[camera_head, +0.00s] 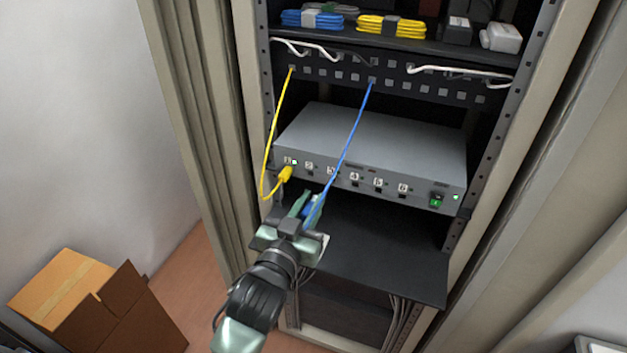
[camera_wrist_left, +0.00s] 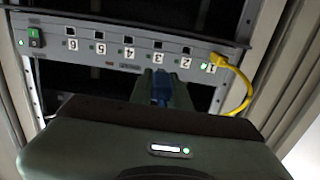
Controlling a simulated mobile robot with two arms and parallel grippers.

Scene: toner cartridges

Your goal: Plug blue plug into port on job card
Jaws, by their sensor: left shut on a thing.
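My left gripper (camera_head: 305,206) is shut on the blue plug (camera_head: 312,210), in front of and below the grey switch box (camera_head: 385,140). In the left wrist view the blue plug (camera_wrist_left: 161,86) sits between the two fingers (camera_wrist_left: 160,92), near labels 2 and 3 and apart from the ports. The box front has ports numbered 1 to 6. A yellow plug (camera_head: 285,174) is in port 1, beside a green light. The blue cable (camera_head: 346,145) runs up to the patch panel (camera_head: 340,72). No job card can be made out. My right gripper is not in view.
A black shelf (camera_head: 390,262) lies below the box. The yellow cable (camera_head: 265,165) hangs at the left. A green power switch (camera_head: 436,200) is at the box's right end. Rack posts stand on both sides. A cardboard box (camera_head: 65,290) is on the floor.

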